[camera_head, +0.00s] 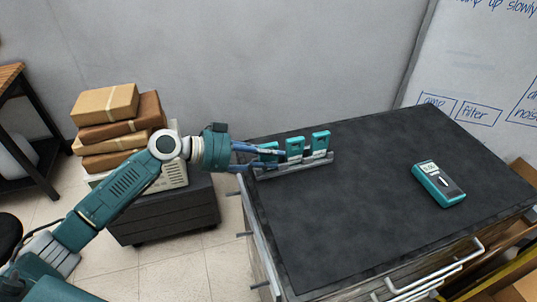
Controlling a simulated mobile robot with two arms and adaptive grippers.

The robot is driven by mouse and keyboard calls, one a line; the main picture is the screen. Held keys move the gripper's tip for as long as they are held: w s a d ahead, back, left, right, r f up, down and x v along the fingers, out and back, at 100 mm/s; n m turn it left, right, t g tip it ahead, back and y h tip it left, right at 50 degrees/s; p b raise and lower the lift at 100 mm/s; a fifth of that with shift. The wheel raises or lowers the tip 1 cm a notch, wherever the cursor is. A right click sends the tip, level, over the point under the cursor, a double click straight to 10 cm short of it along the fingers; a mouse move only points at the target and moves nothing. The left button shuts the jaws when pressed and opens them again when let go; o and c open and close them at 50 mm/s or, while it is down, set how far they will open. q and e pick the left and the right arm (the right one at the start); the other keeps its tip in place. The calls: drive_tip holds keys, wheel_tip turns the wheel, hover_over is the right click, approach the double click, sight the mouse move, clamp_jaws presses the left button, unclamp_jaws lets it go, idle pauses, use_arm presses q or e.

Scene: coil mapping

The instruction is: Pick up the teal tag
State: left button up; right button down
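Several teal tags stand upright in a row in a grey rack (300,168) at the left back of the dark tabletop. The right tag (320,141) and the middle tag (294,147) show clearly. The left tag (268,147) is partly hidden by my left gripper (272,156). The gripper reaches in from the left with its blue fingers at the left tag, one finger appearing farther back than the other. I cannot tell whether the fingers grip the tag or only flank it. My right gripper is not in view.
A teal handheld meter (438,184) lies on the right of the dark workbench top (350,215). The middle of the top is clear. Stacked brown boxes (115,120) sit on a dark cabinet (175,212) at left. A whiteboard (475,75) stands behind.

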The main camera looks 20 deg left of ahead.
use_arm(q)
drive_tip(key=c, duration=0.6)
drive_tip(key=shift+c, duration=0.2)
